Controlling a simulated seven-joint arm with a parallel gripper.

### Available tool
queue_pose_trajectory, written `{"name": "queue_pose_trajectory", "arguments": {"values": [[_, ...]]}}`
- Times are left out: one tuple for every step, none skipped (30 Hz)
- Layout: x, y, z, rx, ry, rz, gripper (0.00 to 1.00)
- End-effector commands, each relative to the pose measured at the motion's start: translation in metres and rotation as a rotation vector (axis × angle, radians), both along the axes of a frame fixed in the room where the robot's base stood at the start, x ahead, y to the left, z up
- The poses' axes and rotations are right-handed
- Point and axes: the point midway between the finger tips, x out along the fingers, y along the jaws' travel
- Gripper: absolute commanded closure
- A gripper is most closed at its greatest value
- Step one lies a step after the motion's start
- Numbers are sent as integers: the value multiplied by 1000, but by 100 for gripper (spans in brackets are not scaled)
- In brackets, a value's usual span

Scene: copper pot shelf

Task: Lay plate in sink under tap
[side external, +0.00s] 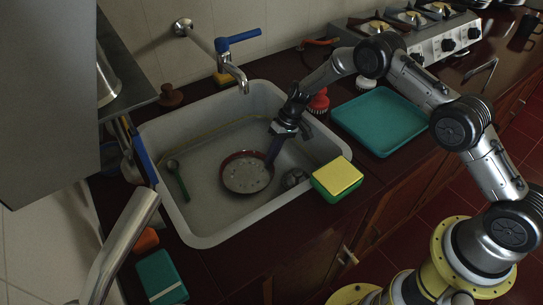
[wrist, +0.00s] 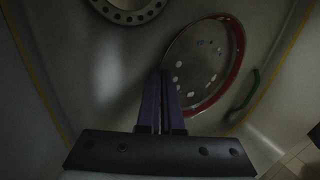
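The plate (side external: 246,174), speckled grey with a dark red rim, is inside the white sink (side external: 205,231), low in the basin. It also shows in the wrist view (wrist: 207,62), seen at a slant. My gripper (side external: 271,158) reaches down into the sink at the plate's right edge. In the wrist view its dark blue fingers (wrist: 161,85) are close together with the plate's near rim between them. I cannot tell whether the plate touches the sink floor. The chrome tap (side external: 232,72) with a blue lever hangs over the sink's back edge, behind the plate.
A green spoon-like tool (side external: 178,180) lies left in the sink; the metal drain (side external: 294,178) is at right. A yellow-and-green sponge (side external: 337,176) sits on the front right rim. A teal tray (side external: 381,120) and red brush (side external: 318,101) stand to the right.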

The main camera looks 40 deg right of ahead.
Motion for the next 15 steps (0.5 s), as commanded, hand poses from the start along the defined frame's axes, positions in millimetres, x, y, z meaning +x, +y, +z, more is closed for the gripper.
{"name": "queue_pose_trajectory", "arguments": {"values": [[0,0,-2,0,0,0,100],[0,0,-3,0,1,0,95],[0,0,-2,0,1,0,88],[0,0,-2,0,1,0,85],[0,0,-2,0,1,0,85],[0,0,-2,0,1,0,85],[0,0,-2,0,1,0,85],[0,0,-2,0,1,0,85],[0,0,-2,0,1,0,85],[0,0,-2,0,1,0,85],[0,0,-1,0,1,0,85],[0,0,0,0,1,0,85],[0,0,2,0,0,0,85],[0,-1,4,0,-1,0,85],[0,-3,7,0,-1,0,85]]}}
